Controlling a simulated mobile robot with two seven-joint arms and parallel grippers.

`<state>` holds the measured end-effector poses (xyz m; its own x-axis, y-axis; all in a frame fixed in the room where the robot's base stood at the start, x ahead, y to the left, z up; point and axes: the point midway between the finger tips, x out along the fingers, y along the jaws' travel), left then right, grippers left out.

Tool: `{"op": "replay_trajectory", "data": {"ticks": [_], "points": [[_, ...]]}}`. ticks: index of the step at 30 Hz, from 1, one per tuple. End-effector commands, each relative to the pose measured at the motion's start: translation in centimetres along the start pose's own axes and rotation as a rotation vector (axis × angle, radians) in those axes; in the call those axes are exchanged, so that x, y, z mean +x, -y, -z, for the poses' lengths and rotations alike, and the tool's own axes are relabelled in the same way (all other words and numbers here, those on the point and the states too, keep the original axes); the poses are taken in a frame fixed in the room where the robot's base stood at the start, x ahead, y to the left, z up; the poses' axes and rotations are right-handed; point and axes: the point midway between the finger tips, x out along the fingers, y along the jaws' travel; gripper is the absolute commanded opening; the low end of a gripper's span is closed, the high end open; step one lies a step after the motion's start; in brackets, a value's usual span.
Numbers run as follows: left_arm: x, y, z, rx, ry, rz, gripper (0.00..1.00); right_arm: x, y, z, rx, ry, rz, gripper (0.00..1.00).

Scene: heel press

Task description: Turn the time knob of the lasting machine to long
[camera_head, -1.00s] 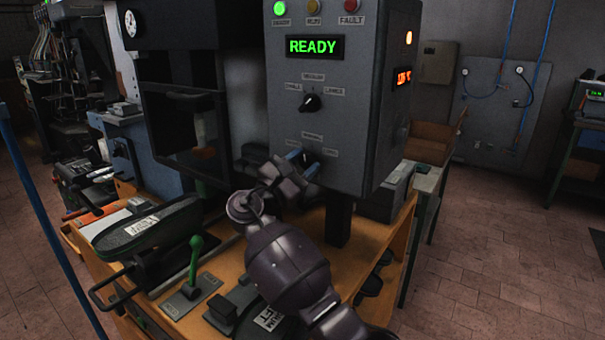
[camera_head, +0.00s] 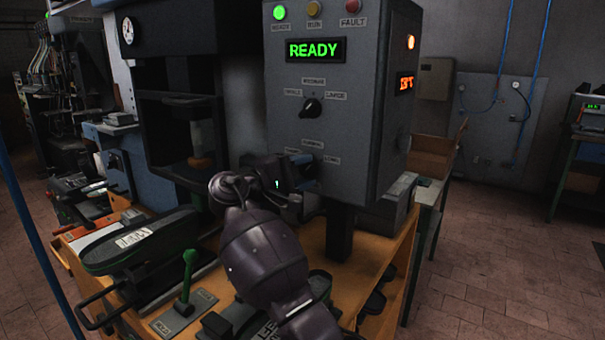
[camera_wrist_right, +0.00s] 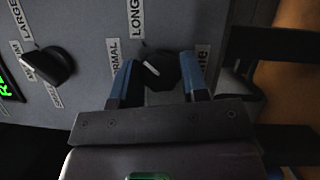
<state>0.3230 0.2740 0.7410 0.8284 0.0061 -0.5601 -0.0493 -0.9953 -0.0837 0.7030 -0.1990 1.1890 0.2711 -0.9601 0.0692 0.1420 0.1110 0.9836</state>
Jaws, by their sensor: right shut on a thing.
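The lasting machine's grey control box (camera_head: 345,110) shows a green READY display in the head view. The time knob is hidden there behind my right gripper (camera_head: 303,173). In the right wrist view the dark time knob (camera_wrist_right: 163,72) sits between the blue fingers of my right gripper (camera_wrist_right: 160,68), which is shut on it. Its white mark points up-left in that view, roughly between the NORMAL label (camera_wrist_right: 114,56) and the LONG label (camera_wrist_right: 137,18). The exact setting is hard to tell. My left gripper is not in view.
A second black knob (camera_head: 312,107) with its own labels sits above on the same panel; it also shows in the wrist view (camera_wrist_right: 50,66). A green-handled lever (camera_head: 187,275) and a dark padded arm (camera_head: 140,240) are at the left of the orange table (camera_head: 385,265).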

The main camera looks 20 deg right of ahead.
Motion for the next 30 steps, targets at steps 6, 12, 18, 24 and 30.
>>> {"op": "replay_trajectory", "data": {"ticks": [6,12,18,24,30], "points": [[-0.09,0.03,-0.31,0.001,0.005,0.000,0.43,-0.03,0.09,0.01,0.098,0.000,0.044,0.17],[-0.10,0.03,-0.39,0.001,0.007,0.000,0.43,-0.03,0.08,0.01,0.145,0.000,0.063,0.17],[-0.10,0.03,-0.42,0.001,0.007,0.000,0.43,-0.03,0.09,0.01,0.158,0.000,0.069,0.17],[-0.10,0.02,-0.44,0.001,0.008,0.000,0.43,-0.02,0.09,0.01,0.158,0.000,0.069,0.17],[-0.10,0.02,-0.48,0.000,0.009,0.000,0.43,-0.02,0.09,0.01,0.158,0.000,0.068,0.56]]}}
